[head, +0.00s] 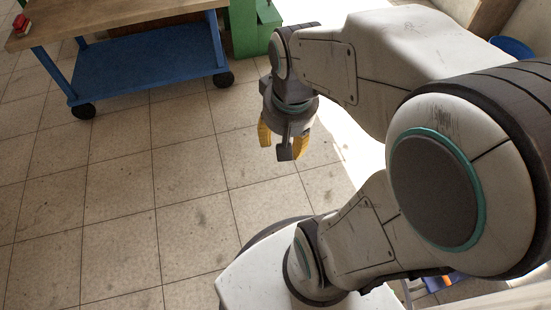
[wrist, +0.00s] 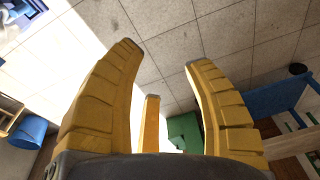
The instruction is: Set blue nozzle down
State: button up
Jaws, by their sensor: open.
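My gripper (head: 284,140) hangs in the air over the tiled floor, pointing down, left of my arm links in the head view. Its yellow fingers are spread in the wrist view (wrist: 165,58), with only floor between their tips. It is open and holds nothing. I cannot make out a blue nozzle in either view. A small blue and orange patch (head: 441,282) shows at the lower right of the head view, mostly hidden by my arm, and I cannot tell what it is.
A wood-topped cart with a blue lower shelf (head: 148,72) stands at the upper left, with a small red object (head: 21,23) on top. A green cabinet (head: 254,28) stands beside it. A blue bin (wrist: 28,132) is at left in the wrist view. The tiled floor (head: 120,200) is clear.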

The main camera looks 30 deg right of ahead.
jog(key=s+a+n, duration=0.4)
jog(key=shift+a+r+n, duration=0.25)
jog(key=shift+n, duration=0.05)
jog(key=shift+s+r, duration=0.1)
notch_tip(320, 180, up, 35)
jog(key=t+p, duration=0.1)
jog(key=p, duration=3.2)
jog(key=shift+s+d, duration=0.15)
